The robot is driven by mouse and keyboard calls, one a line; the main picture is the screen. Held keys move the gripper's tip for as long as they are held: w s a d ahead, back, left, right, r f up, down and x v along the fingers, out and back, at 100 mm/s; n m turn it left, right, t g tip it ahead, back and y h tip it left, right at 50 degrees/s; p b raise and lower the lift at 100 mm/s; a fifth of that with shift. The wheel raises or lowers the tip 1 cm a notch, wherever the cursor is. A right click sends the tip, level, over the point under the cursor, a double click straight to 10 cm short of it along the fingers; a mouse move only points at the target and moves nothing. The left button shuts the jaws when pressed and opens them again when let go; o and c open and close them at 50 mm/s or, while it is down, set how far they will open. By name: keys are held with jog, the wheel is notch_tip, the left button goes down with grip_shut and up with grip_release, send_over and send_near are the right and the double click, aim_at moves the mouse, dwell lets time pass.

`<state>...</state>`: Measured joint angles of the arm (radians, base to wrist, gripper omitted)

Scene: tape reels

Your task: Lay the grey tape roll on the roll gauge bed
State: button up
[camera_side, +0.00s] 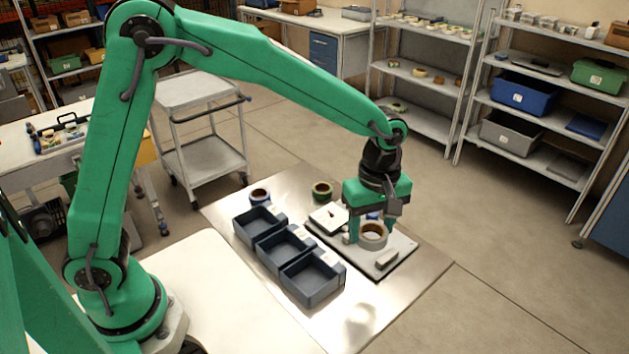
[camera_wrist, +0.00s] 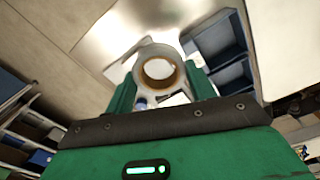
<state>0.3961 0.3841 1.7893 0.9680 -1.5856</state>
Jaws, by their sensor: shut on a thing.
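The grey tape roll (camera_side: 373,238), a grey ring with a brown core, is between the two fingers of my gripper (camera_side: 371,230), which is shut on it. In the wrist view the roll (camera_wrist: 158,70) shows its round hole between the green fingers (camera_wrist: 162,85). The roll appears over the roll gauge bed, a pale grey plate (camera_side: 402,246) with a dark edge. I cannot tell whether the roll touches the plate. The gripper and roll hide part of the plate.
Three dark open bins (camera_side: 312,278) stand in a row left of the plate. A white-topped part (camera_side: 328,216) is on the plate's left end.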

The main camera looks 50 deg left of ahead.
jog(key=s+d, duration=0.2)
jog(key=d, duration=0.2)
send_near(370, 237)
jog(key=shift+n, duration=0.3)
jog(key=s+d+f, duration=0.2)
jog(key=shift+s+f, duration=0.15)
jog(key=shift+s, duration=0.2)
jog(key=shift+f, duration=2)
jog(key=shift+f, duration=0.1)
jog(key=o, duration=1)
jog(key=shift+c, duration=0.2)
notch_tip(370, 237, up, 12)
